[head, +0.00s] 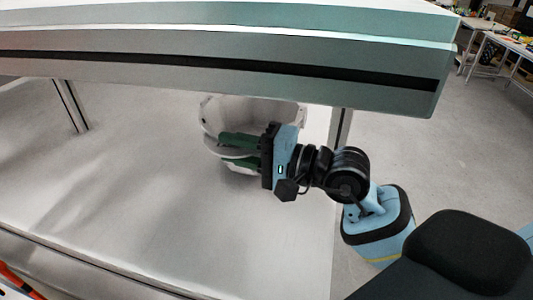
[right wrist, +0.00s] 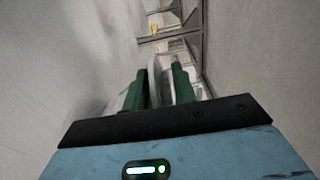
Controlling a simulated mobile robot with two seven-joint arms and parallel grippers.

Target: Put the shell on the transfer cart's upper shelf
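The white helmet shell (head: 211,113) is at the right end of a wide, pale lower shelf (head: 130,190), under an upper level (head: 230,20). I take this two-level frame to be the transfer cart. My right gripper (head: 225,150) reaches in from the right, its green fingers at the shell's near side. In the right wrist view, a thin pale wall (right wrist: 158,75), likely the shell's, stands between the fingers of my right gripper (right wrist: 160,82). I cannot tell whether they press on it. The shell's right part is behind the gripper. My left gripper is out of view.
The upper level's thick front edge (head: 300,86) with a black slot hangs close above the shell and gripper. A metal post (head: 339,130) stands at the right and another (head: 72,105) at the left. Worktables (head: 505,42) stand at the far right, with open floor before them.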

